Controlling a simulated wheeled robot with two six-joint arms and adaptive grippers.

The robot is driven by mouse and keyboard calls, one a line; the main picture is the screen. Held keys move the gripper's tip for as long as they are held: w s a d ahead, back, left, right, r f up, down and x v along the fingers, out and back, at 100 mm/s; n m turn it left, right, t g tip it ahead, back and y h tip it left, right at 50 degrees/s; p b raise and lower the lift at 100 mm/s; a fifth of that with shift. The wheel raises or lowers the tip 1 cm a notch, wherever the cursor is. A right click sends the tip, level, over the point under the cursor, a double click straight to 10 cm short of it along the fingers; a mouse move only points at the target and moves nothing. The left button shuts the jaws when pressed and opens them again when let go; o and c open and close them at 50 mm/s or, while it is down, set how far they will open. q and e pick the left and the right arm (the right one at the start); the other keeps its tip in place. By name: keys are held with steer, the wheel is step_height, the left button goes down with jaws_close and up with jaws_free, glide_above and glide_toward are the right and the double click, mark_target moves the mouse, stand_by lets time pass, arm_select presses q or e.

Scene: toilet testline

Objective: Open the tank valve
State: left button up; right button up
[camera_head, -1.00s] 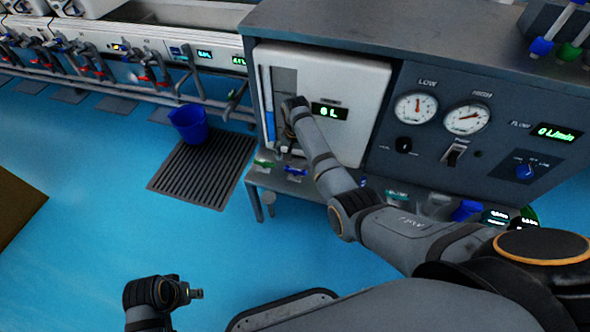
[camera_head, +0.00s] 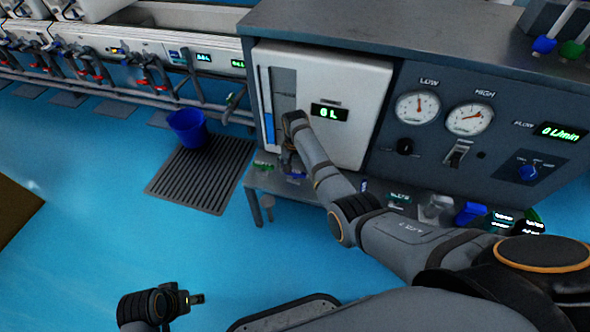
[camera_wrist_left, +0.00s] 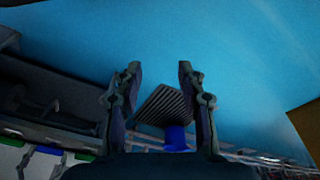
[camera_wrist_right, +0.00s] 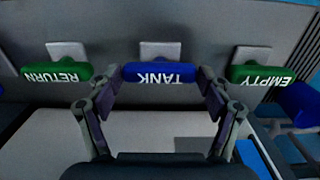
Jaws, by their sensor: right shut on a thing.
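The tank valve handle (camera_wrist_right: 160,73) is blue, marked TANK, and lies crosswise between the fingers of my right gripper (camera_wrist_right: 160,78) in the right wrist view. The right gripper is shut on it, one finger at each end. In the head view the blue handle (camera_head: 296,176) shows small below the white tank panel, and my right gripper (camera_head: 290,160) is at it, mostly hidden by the wrist. My left gripper (camera_wrist_left: 158,68) is open and empty in its wrist view, above the floor.
Green RETURN (camera_wrist_right: 56,73) and EMPTY (camera_wrist_right: 262,75) handles flank the blue one. The white tank panel (camera_head: 345,75) reads 6 L. A flow display (camera_head: 560,132) reads 0 L/min.

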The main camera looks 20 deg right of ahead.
steer(key=shift+r+p, duration=0.1)
steer(key=shift+p, duration=0.3)
steer(key=shift+r+n+p, duration=0.1)
steer(key=shift+n+p, duration=0.55)
steer(key=shift+n, duration=0.05)
steer(key=n+p, duration=0.3)
steer(key=n, duration=0.2)
arm_select(q)
steer(key=s+a+f, duration=0.1)
steer(key=a+f, duration=0.2)
steer(key=f, duration=0.8)
steer(key=shift+a+g+y+p, duration=0.3)
steer(key=shift+a+y+p, duration=0.05)
steer(key=shift+a+y, duration=0.05)
arm_select(e)
steer(key=shift+f+n, duration=0.2)
steer(key=shift+n, duration=0.7)
arm_select(q)
steer(key=shift+f, duration=0.15)
arm_select(e)
steer(key=o, duration=1.1)
arm_select(q)
steer(key=shift+s, duration=0.15)
